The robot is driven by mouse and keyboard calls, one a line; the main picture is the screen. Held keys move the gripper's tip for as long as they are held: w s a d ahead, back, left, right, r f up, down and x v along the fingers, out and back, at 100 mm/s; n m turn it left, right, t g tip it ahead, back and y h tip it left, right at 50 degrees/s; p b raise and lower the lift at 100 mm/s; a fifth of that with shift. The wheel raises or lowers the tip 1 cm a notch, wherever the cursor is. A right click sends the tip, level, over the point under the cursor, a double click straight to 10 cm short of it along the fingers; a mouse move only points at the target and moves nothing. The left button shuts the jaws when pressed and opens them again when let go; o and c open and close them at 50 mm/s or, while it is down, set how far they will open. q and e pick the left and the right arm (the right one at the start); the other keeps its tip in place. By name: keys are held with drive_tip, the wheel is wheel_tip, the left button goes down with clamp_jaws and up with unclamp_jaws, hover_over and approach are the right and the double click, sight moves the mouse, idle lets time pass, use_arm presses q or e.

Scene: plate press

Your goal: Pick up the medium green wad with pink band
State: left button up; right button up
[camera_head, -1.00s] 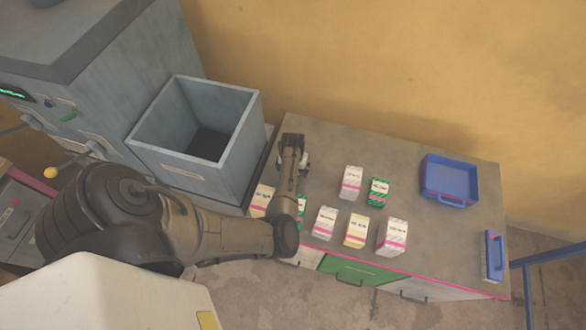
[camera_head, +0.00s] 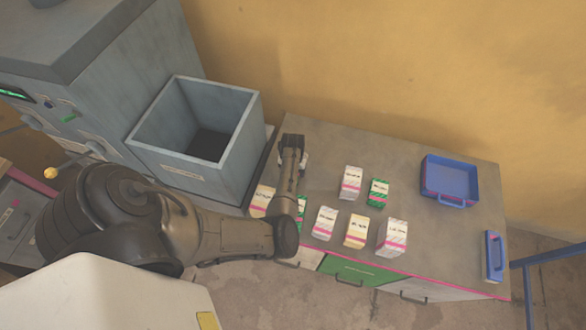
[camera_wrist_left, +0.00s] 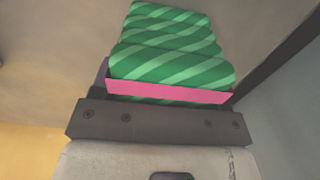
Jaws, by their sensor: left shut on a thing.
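In the left wrist view a green striped wad with a pink band (camera_wrist_left: 170,60) sits between the jaws of my left gripper (camera_wrist_left: 165,100). The gripper is shut on it. In the head view my left gripper (camera_head: 294,160) points down over the left part of the table, and my arm hides the held wad. A sliver of green wad (camera_head: 302,208) shows beside my forearm. Another green wad with a pink band (camera_head: 378,192) stands free in the middle of the table. My right gripper is not in view.
White wads (camera_head: 351,182) and a cream wad (camera_head: 356,231) stand close by on the grey table (camera_head: 420,240). A blue tray (camera_head: 470,182) is at the right. A deep grey bin (camera_head: 240,130) stands just left of my gripper.

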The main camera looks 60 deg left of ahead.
use_arm(q)
wheel_tip(320, 180, up, 18)
drive_tip(key=p, duration=0.2)
idle(0.4)
